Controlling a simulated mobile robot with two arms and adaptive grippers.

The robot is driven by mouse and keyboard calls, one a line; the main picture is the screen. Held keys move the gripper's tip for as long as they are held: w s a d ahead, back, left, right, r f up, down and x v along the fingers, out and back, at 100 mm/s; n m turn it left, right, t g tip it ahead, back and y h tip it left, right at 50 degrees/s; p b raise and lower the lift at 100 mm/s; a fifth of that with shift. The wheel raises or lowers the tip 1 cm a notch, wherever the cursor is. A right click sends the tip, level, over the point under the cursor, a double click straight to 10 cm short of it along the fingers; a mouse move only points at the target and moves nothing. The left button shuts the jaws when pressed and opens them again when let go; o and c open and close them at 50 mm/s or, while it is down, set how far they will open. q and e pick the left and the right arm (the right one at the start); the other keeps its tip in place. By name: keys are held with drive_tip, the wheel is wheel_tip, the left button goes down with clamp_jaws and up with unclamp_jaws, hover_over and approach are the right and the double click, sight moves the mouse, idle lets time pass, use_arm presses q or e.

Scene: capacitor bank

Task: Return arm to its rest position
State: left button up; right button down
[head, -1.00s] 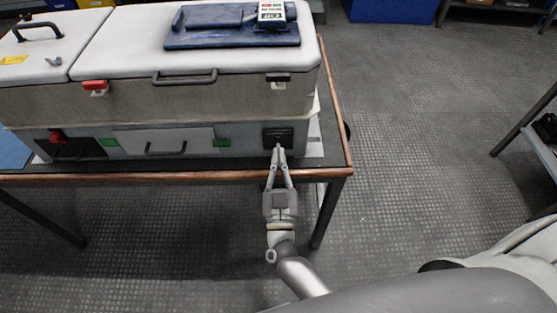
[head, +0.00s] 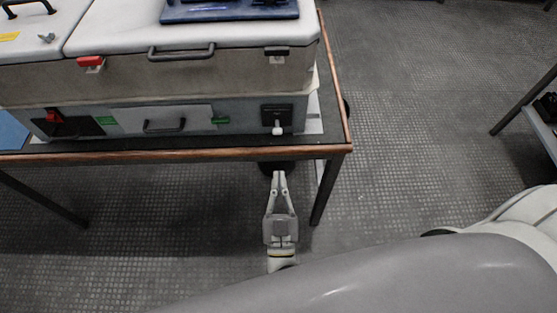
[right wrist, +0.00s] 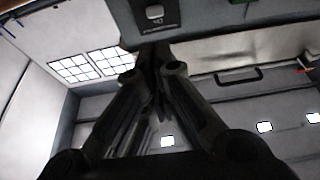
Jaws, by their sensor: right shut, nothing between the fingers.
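My right gripper (head: 279,175) is shut and empty. In the head view it stands in front of the table's front edge, apart from the capacitor bank cabinet (head: 240,72). Above and beyond its fingertips is a black switch plate (head: 277,115) on the cabinet's lower front, with a pale knob (head: 277,129) pointing down. In the right wrist view the shut fingers (right wrist: 152,60) fill the middle, and the white knob (right wrist: 155,12) shows near the top. My left gripper is not in view.
The cabinet stands on a table with a wooden edge (head: 180,153) and dark legs (head: 325,190). The front has a red switch (head: 53,116), handles and a red latch (head: 90,61). A shelf (head: 545,135) stands at the right. The floor between is clear.

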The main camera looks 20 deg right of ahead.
drive_tip(key=shift+s+a+f, duration=0.15)
drive_tip(key=shift+s, duration=0.35)
drive_tip(key=shift+f, duration=0.1)
